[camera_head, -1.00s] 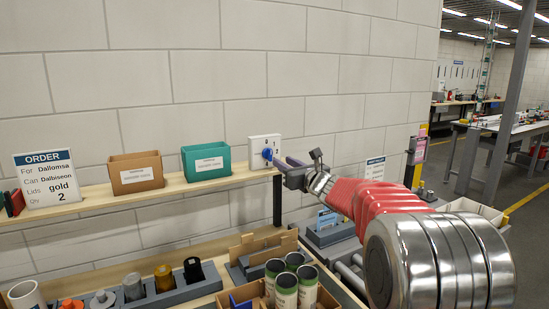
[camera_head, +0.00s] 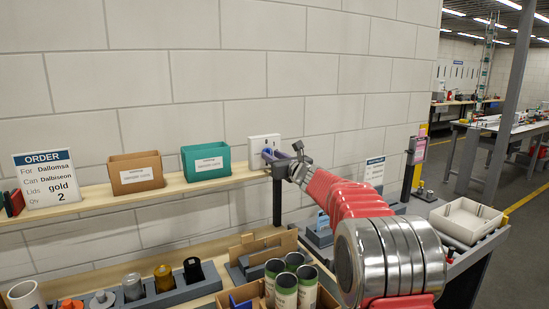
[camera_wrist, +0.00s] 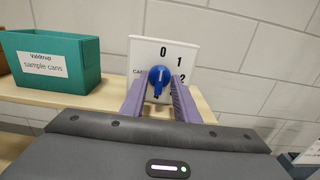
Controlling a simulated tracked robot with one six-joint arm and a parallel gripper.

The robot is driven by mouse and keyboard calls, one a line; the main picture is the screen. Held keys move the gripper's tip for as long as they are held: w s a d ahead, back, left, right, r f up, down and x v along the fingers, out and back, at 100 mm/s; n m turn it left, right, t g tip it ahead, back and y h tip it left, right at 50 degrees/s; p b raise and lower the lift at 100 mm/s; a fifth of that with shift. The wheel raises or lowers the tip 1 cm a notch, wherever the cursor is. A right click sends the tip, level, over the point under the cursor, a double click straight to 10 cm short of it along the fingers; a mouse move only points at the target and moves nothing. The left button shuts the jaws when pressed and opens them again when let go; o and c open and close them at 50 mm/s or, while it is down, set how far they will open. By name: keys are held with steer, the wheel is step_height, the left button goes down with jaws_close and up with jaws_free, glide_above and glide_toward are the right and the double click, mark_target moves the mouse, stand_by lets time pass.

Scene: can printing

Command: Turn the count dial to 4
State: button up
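The count dial is a blue knob (camera_wrist: 159,78) on a white panel (camera_wrist: 178,48) marked 0, 1 and 2. Other marks on the panel are hidden behind my gripper. In the wrist view my gripper (camera_wrist: 158,82) has its two purple fingers apart, one on each side of the knob, with the tips close beside it. I cannot tell whether they touch it. A pale mark shows on the knob, but its exact setting is unclear. In the head view my gripper (camera_head: 266,153) covers much of the dial, and the white panel (camera_head: 264,139) shows above it.
A teal box (camera_head: 206,161) and a brown box (camera_head: 136,172) stand on the shelf left of the dial. An order card (camera_head: 46,179) reads gold, 2. Below are several cans (camera_head: 286,287) in a carton. A pale tray (camera_head: 465,220) stands at the right.

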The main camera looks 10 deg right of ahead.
jaws_close()
stand_by(0.3)
